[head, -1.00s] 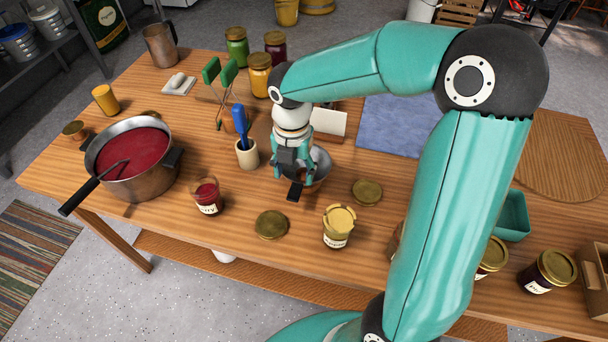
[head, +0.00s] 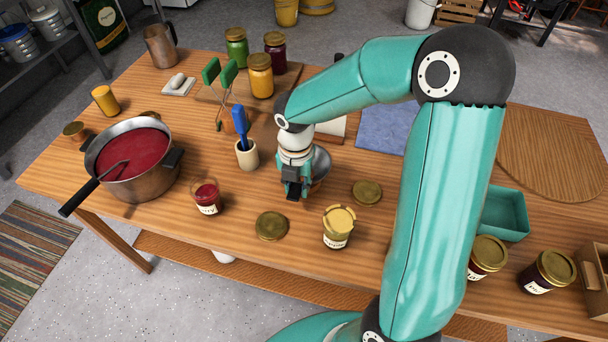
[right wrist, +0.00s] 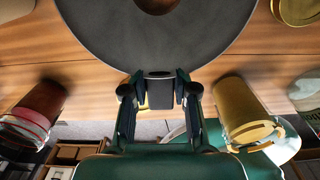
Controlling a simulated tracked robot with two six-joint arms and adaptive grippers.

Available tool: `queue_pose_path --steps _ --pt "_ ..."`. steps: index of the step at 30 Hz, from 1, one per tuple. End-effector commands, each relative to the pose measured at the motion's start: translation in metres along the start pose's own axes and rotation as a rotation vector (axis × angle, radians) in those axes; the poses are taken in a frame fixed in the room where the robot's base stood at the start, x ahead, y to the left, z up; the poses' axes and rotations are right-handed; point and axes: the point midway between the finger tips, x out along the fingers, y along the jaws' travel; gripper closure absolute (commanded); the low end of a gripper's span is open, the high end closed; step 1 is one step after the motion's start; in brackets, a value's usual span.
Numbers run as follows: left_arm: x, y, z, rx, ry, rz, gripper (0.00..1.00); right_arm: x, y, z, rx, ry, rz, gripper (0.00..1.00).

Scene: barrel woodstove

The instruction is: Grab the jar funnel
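The jar funnel (head: 321,163) is a grey metal cone on the wooden table, partly hidden behind my right gripper in the head view. In the right wrist view the funnel (right wrist: 100,45) fills the top as a wide grey disc with a hole, and a short dark handle tab points toward the gripper. My right gripper (head: 295,192) points down at the funnel's near side. In the right wrist view the gripper's fingertips (right wrist: 159,88) stand on both sides of the tab and appear closed against it. My left gripper is not in view.
An open jam jar (head: 207,198) and a cup with a blue-handled tool (head: 247,154) stand left. A pot of red jam (head: 134,170) is further left.

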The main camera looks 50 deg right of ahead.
Motion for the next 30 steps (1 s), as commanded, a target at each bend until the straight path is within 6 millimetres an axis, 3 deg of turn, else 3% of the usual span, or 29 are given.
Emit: queue_pose_path --steps 3,13,19,25,30 --pt "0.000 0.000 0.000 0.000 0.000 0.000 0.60 0.000 0.000 0.000 0.000 -0.001 0.001 1.00" --pt "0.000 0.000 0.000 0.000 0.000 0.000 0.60 -0.002 0.000 0.001 0.000 -0.002 0.001 1.00" --pt "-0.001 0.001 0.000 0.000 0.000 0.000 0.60 -0.015 0.001 0.001 0.000 -0.005 0.003 1.00" --pt "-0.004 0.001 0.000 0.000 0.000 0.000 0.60 -0.047 0.001 0.002 0.002 -0.007 0.006 1.00" --pt "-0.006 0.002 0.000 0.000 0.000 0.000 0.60 -0.093 0.001 0.001 0.002 -0.006 0.009 1.00"
